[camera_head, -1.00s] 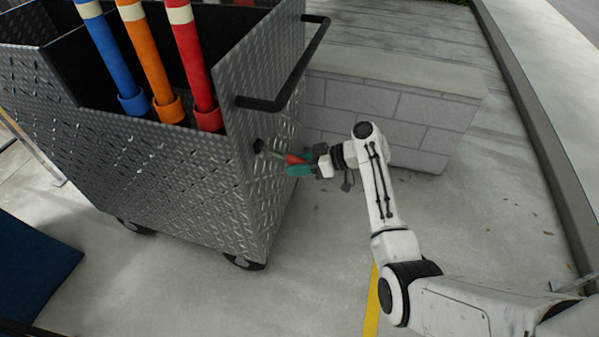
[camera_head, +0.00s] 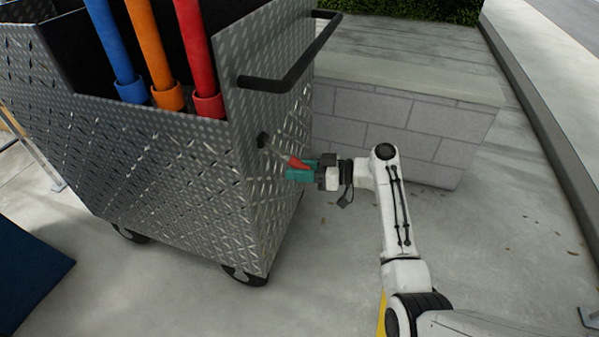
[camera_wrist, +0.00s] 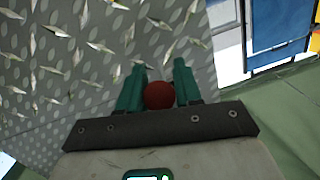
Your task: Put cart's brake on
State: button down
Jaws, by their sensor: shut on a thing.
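The cart (camera_head: 160,170) is a grey diamond-plate metal box on dark wheels, at the left of the head view. A brake lever with a red handle (camera_head: 298,162) sticks out from its near right side. My gripper (camera_head: 300,172) has teal fingers and is shut on the red handle. In the wrist view the round red end of the handle (camera_wrist: 159,95) sits between the two teal fingers, with the cart's plate (camera_wrist: 60,60) behind. The lever's pivot (camera_head: 262,139) shows on the cart wall as a dark fitting.
A black push handle (camera_head: 285,82) juts from the cart above my gripper. A low block wall (camera_head: 400,130) stands behind my arm. Blue, orange and red poles (camera_head: 200,60) rise from the cart. The paved floor in front is clear.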

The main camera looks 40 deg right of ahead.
jog(key=shift+f, duration=0.15)
jog(key=c, duration=0.8)
grip_release()
jog(key=shift+c, duration=0.2)
jog(key=v, duration=1)
jog(key=shift+s+d, duration=0.3)
